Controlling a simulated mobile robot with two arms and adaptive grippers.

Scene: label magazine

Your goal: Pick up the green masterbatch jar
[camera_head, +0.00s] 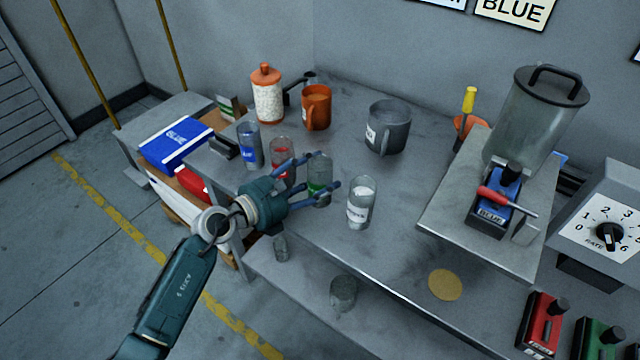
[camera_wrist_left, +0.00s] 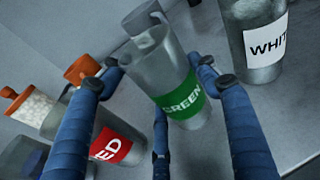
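The green masterbatch jar (camera_head: 319,176) is a clear jar with a green label, upright near the front edge of the grey table. It also shows in the left wrist view (camera_wrist_left: 182,100), where the label reads GREEN. My left gripper (camera_head: 328,171) reaches in from the left, with its blue fingers on either side of the jar. In the left wrist view the gripper (camera_wrist_left: 158,66) is open, with a visible gap between its left finger and the jar. The right finger is close to the jar; contact there cannot be told. My right gripper is not in view.
The white jar (camera_head: 361,203) stands close on the right, the red jar (camera_head: 281,158) close on the left, and the blue jar (camera_head: 249,146) beyond it. Behind are an orange mug (camera_head: 316,107) and a grey mug (camera_head: 389,128). A lower shelf (camera_head: 310,285) lies below the table's front edge.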

